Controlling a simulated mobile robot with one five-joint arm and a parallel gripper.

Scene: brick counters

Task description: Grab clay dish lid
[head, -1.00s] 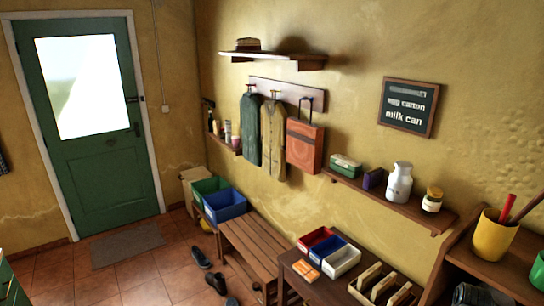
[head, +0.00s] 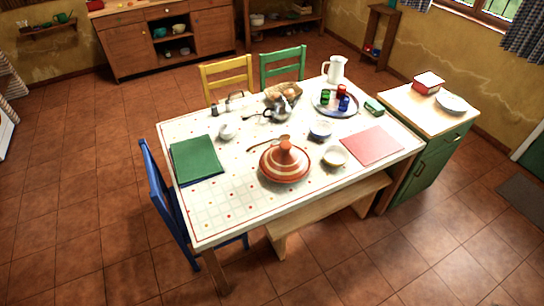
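The clay dish (head: 284,172) is a round, red-and-white banded pot on the white table, near its front middle. Its conical orange-brown lid (head: 286,154) with a knob on top sits on it. A wooden spoon lies just behind the dish, and a small bowl (head: 334,156) stands to its right. My gripper is not in the head view.
A wooden bench (head: 330,210) stands along the table's front, and a blue chair (head: 170,205) at its left end. Yellow (head: 227,75) and green (head: 283,65) chairs stand behind. A green cabinet (head: 425,150) adjoins the right end. The tiled floor in front is clear.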

